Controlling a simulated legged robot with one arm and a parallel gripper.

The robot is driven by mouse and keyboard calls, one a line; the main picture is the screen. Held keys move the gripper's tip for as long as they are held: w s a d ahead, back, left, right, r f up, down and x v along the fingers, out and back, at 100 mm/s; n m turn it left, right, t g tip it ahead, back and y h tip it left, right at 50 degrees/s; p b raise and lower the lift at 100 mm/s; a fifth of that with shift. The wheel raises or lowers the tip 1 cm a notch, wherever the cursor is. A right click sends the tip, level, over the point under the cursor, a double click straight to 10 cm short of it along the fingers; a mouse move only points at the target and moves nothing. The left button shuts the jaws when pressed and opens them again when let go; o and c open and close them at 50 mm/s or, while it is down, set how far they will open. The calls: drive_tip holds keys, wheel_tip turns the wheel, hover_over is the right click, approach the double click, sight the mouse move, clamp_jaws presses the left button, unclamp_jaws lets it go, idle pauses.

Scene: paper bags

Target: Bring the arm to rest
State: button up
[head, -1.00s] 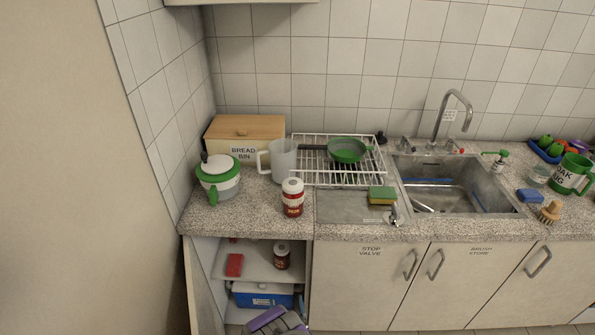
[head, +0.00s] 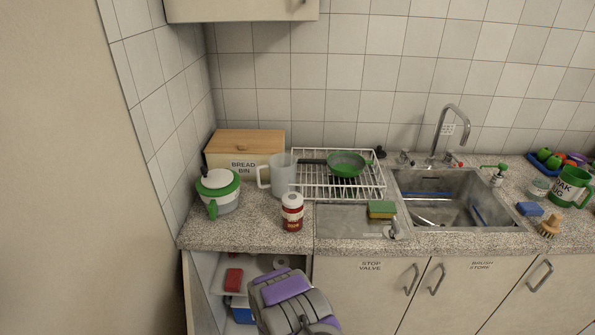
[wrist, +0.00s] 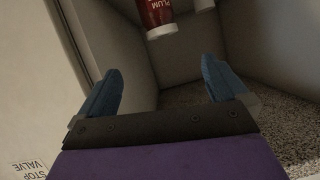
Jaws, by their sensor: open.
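My gripper (wrist: 163,85) is open in the wrist view, with two blue fingers spread and nothing between them. A red jar labelled PLUM (wrist: 158,14) shows beyond the fingers at the top of that view, apart from them. In the head view my purple and grey arm rises at the bottom centre in front of the open cupboard, and the fingers cannot be made out there. The arm hides part of the cupboard shelf (head: 257,263); a white lid shows just above the arm.
The open cupboard holds a red item (head: 233,279) and a blue box (head: 242,312). The sink is right.

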wheel_tip(320, 180, up, 12)
drive_tip(key=d+g, duration=0.1)
drive_tip(key=g, duration=0.3)
drive_tip(key=s+d+r+g+y, duration=0.1)
drive_tip(key=s+d+r+g, duration=0.1)
drive_tip(key=s+r, duration=0.3)
drive_tip(key=s+d+r+g, duration=0.2)
drive_tip(key=s+d+r, duration=0.1)
drive_tip(key=r, duration=0.4)
drive_tip(key=s+d+r+g, duration=0.2)
drive_tip(key=s+d+r, duration=0.2)
drive_tip(key=s, duration=0.9)
drive_tip(key=s+d+r+g+h, duration=0.1)
drive_tip(key=s+d+r+g, duration=0.2)
drive_tip(key=s, duration=0.9)
drive_tip(key=s+d+r+n+g, duration=0.1)
drive_tip(key=s+d+r+g, duration=0.1)
drive_tip(key=s+d+r, duration=0.4)
drive_tip(key=s+r, duration=0.4)
drive_tip(key=s, duration=0.3)
drive_tip(key=shift+s+d+r+h, duration=0.2)
drive_tip(key=shift+s+d+h, duration=0.1)
drive_tip(key=shift+d+h, duration=0.1)
